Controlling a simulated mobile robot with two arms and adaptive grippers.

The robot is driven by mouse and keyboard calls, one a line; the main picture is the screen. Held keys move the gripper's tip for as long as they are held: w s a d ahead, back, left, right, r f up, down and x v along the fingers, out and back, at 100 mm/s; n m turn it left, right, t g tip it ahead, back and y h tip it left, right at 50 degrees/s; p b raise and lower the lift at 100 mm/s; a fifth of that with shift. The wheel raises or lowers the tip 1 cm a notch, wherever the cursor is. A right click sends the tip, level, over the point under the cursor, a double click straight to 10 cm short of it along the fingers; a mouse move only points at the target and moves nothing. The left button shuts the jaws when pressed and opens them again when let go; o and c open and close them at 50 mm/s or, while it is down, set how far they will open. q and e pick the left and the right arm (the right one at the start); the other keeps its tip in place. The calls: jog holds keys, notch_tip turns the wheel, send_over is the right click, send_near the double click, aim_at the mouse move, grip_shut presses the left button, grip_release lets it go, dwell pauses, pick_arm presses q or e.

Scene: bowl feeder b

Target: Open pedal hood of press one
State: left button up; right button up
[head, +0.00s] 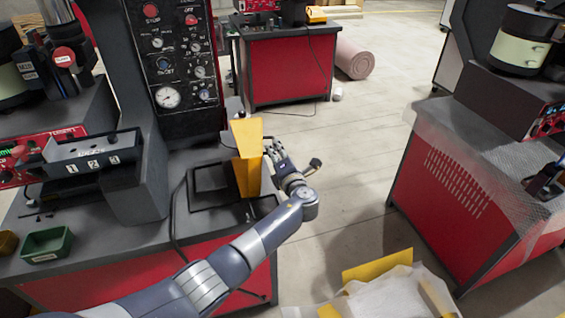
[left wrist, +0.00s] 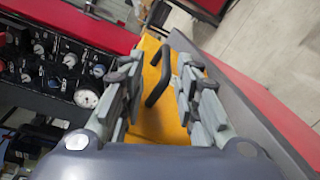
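The yellow pedal hood (head: 247,155) stands up at the right edge of press one's grey table, beside a black frame (head: 205,193). My left gripper (head: 280,160) is at the hood's right side. In the left wrist view the yellow hood (left wrist: 150,115) lies ahead, with a black bar handle (left wrist: 158,78) on its face. The left fingers (left wrist: 157,85) are spread apart, one on either side of the handle, with visible gaps to it. Whether the pedal is under the hood is hidden. My right gripper is not in view.
Press one's dark control panel (head: 180,60) with gauges rises behind the hood. A green tray (head: 46,244) sits at the table's left. A yellow-edged bin (head: 375,272) stands on the floor at the front.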

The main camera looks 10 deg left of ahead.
pick_arm(q)
jog(key=shift+v, duration=2.6)
